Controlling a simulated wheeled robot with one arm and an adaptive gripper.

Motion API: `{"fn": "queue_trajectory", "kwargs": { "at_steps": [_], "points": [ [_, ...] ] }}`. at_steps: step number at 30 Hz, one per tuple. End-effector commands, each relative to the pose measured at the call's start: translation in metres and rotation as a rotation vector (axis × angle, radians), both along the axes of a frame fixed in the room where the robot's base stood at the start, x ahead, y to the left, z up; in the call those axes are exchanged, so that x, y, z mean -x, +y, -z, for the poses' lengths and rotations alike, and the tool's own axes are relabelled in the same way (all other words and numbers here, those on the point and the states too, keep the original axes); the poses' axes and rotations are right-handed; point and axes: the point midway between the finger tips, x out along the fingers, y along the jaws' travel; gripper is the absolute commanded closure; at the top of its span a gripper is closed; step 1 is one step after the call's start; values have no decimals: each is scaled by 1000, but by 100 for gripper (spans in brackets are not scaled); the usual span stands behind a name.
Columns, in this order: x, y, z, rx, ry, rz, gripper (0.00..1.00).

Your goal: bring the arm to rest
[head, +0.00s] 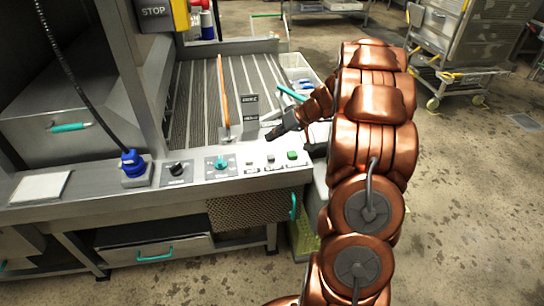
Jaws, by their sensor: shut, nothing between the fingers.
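My copper-coloured arm rises along the right of the head view and bends left near the machine's front corner. My gripper (276,133) is dark, small in view and shut, with nothing seen in it. It hangs over the right part of the metal control ledge, just above the panel with a green button (292,155) and dark buttons. I cannot tell whether it touches the ledge.
The ledge carries a teal knob (221,163), a black knob (177,169), a blue plug (132,162) and an orange-handled lever (222,95). A white bin (297,70) stands behind my gripper. A wheeled rack (465,50) is at the back right. The floor (470,200) at right is clear.

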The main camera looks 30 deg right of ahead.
Motion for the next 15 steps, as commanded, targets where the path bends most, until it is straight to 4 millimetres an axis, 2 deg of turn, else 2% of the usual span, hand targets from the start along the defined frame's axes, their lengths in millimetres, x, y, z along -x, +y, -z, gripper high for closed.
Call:
{"fn": "queue_trajectory", "kwargs": {
  "at_steps": [10, 13, 15],
  "points": [
    [1, 3, -1, 0, 5, -4, 100],
    [5, 19, -7, -1, 29, -19, 100],
    [11, 38, -13, -2, 61, -37, 100]
  ]
}}
